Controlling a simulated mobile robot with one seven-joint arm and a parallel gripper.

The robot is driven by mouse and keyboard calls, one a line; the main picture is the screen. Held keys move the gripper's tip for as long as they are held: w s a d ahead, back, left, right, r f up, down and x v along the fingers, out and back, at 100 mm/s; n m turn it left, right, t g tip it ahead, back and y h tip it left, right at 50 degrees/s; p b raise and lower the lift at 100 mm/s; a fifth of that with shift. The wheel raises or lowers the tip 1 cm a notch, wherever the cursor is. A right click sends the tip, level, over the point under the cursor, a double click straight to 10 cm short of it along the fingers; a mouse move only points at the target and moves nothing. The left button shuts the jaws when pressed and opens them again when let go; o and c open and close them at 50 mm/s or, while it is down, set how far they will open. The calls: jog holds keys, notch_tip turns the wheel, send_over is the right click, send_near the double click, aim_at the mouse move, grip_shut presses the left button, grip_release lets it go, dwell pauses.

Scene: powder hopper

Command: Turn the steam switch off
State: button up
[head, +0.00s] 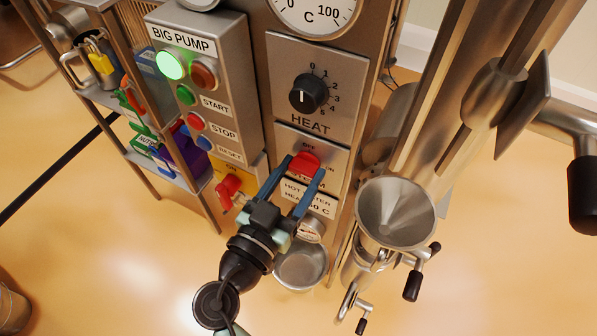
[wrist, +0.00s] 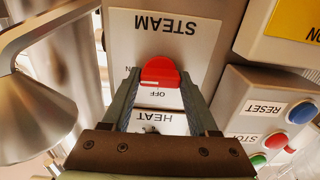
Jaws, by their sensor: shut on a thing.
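The red steam switch (head: 305,160) sits on a pale plate marked STEAM below the HEAT dial. OFF is printed above it and ON to its right. My gripper (head: 304,168) reaches up from below with one blue finger on each side of the switch, shut on it. In the wrist view, which is upside down, the red switch (wrist: 160,72) lies between my fingertips (wrist: 162,78), with OFF readable just below it.
The HEAT dial (head: 309,93) is above. The BIG PUMP box (head: 200,75) with lit green lamp and buttons is left. A metal funnel (head: 396,213) stands right, and a steel cup (head: 301,267) hangs below.

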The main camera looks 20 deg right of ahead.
jog(key=shift+n, duration=0.3)
jog(key=n, duration=0.4)
jog(key=shift+b, duration=0.3)
jog(key=n, duration=0.4)
jog(key=shift+n+p, duration=0.3)
jog(key=shift+p, duration=0.1)
jog(key=n+p, duration=0.1)
jog(key=n, duration=0.3)
jog(key=shift+r+p, duration=0.1)
jog(key=shift+p, duration=0.2)
jog(key=shift+n+p, duration=0.9)
jog(key=shift+n, duration=1.3)
jog(key=o, duration=1.4)
